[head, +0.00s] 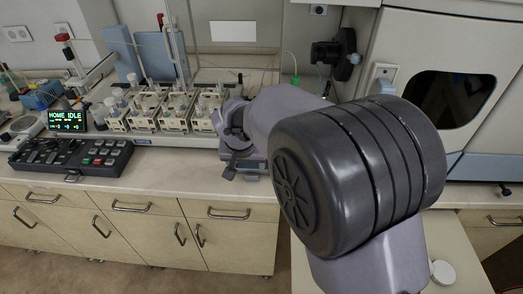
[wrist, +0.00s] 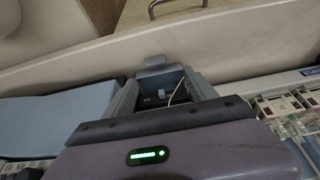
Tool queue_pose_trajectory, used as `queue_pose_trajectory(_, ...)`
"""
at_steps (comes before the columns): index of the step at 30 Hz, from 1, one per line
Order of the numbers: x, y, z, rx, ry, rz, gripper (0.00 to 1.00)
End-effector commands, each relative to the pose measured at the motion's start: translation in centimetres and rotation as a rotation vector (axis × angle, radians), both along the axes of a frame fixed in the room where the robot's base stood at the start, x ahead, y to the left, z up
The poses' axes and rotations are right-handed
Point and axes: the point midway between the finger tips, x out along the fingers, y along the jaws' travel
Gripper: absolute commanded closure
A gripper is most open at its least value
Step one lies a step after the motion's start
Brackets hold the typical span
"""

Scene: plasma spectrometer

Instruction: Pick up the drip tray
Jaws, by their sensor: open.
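My gripper (head: 232,165) is low over the bench, just right of the vial racks, with my arm hiding much of that spot in the head view. In the wrist view my gripper (wrist: 164,88) is open, its two grey-blue fingers apart. Between and beyond the fingers lies a dark recessed piece (wrist: 152,99) with a small grey block and a pale thin tube across it. A grey tab (wrist: 155,61) shows past the fingertips, near the bench's front edge. I cannot tell for certain which of these is the drip tray, or whether the fingers touch anything.
Several cream vial racks (head: 173,118) stand left of my gripper. A black control box (head: 72,157) and a display reading HOME IDLE (head: 68,120) are further left. A large white instrument (head: 385,52) fills the right. A strip of bare bench (head: 170,158) runs along the front.

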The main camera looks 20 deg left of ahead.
Motion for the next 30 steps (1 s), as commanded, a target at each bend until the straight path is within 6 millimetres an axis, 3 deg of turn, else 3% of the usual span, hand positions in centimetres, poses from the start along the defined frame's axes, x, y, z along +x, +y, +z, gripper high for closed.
queue_pose_trajectory(1,0.4,0.1,-1.6,-0.001,0.001,-0.001,0.35)
queue_pose_trajectory(3,0.9,0.2,-2.7,0.0,0.001,-0.001,0.35)
queue_pose_trajectory(10,1.7,0.1,-4.8,0.001,0.0,-0.002,0.35)
queue_pose_trajectory(16,2.8,-0.1,-8.6,-0.001,0.001,-0.001,0.35)
queue_pose_trajectory(22,3.0,0.0,-8.6,0.0,0.0,-0.001,0.35)
queue_pose_trajectory(30,3.0,0.0,-8.5,0.0,0.0,-0.001,0.86)
